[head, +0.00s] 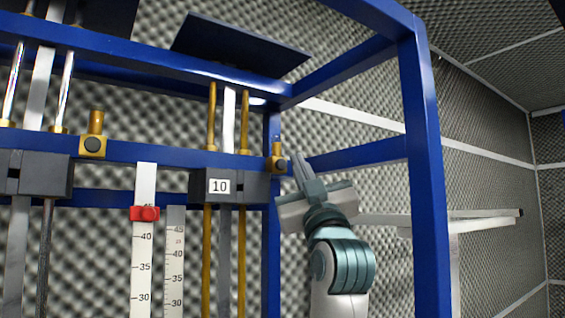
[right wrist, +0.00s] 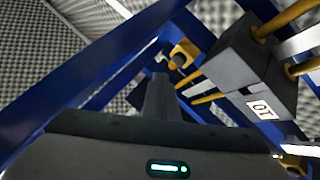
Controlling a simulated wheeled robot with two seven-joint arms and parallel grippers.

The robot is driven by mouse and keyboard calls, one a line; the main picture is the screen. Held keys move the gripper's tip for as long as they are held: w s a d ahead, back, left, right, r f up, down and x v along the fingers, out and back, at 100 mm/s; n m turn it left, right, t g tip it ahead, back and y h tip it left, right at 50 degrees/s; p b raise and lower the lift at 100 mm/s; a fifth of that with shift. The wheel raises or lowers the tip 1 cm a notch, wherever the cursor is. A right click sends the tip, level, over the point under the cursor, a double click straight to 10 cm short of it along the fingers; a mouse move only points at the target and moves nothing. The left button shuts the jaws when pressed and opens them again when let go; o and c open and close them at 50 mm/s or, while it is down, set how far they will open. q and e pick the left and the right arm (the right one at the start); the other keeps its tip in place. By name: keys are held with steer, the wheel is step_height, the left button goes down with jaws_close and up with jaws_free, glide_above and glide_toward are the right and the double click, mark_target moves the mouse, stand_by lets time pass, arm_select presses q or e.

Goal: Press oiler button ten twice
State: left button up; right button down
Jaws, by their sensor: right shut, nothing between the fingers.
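The grey block labelled 10 (head: 219,186) sits on the blue crossbar, with brass rods running through it. Just right of it is a brass oiler with a dark round button (head: 281,164). The oiler also shows in the right wrist view (right wrist: 184,54), beyond my fingertips. My right gripper (head: 299,157) is shut and empty, its fingers pointing up beside the oiler, to its right. In the right wrist view the shut fingers (right wrist: 160,82) point toward the oiler; I cannot tell whether they touch it. My left gripper is not in view.
A blue frame post (head: 424,170) stands right of my right arm, with blue bars (head: 350,155) running to it. Another brass oiler (head: 93,145) is on the left. A ruler with a red slider (head: 145,213) hangs between. Foam walls surround the place.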

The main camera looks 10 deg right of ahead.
steer(key=shift+w+a, duration=0.2)
steer(key=shift+w, duration=0.3)
steer(key=shift+w+a, duration=0.15)
steer(key=shift+w, duration=0.3)
stand_by(1.5)
steer(key=shift+w+a, duration=0.15)
steer(key=shift+w, duration=0.2)
steer(key=shift+w+a, duration=0.15)
steer(key=shift+w, duration=0.3)
stand_by(0.9)
steer(key=shift+s, duration=0.15)
steer(key=shift+s+d+b, duration=0.3)
steer(key=shift+s+b, duration=0.1)
steer(key=shift+s, duration=0.2)
steer(key=shift+s, duration=0.15)
stand_by(0.4)
steer(key=shift+s+d+b, duration=0.25)
steer(key=shift+s+d, duration=0.05)
steer(key=shift+s, duration=0.45)
steer(key=shift+s+d+b, duration=0.2)
steer(key=shift+s+d, duration=0.05)
steer(key=shift+s, duration=0.5)
steer(key=shift+s+d+b, duration=0.25)
steer(key=shift+s+d, duration=0.05)
steer(key=shift+s, duration=0.45)
